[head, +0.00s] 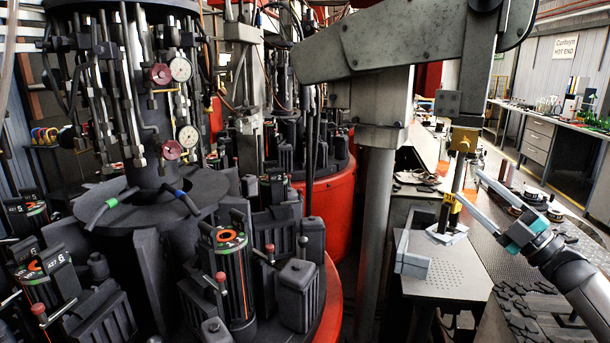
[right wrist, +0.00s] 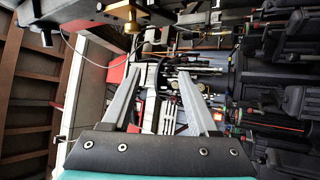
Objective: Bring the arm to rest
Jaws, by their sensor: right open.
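My right gripper (head: 467,184) comes in from the lower right in the head view, with a teal band behind its two grey fingers. The fingers are spread and point up and to the left. In the right wrist view the two fingers of the gripper (right wrist: 160,72) stand apart with nothing held between them. In the head view the fingertips are close to a vertical rod with a yellow part (head: 452,203); I cannot tell whether they touch it. My left gripper is not in view.
A rotary machine with black moulds (head: 228,275) and a red base (head: 325,208) fills the left. A grey overhead arm (head: 400,40) and post (head: 376,210) stand mid-view. A metal table (head: 450,283) with a grey bracket (head: 412,262) lies below the gripper. Benches (head: 540,135) line the right.

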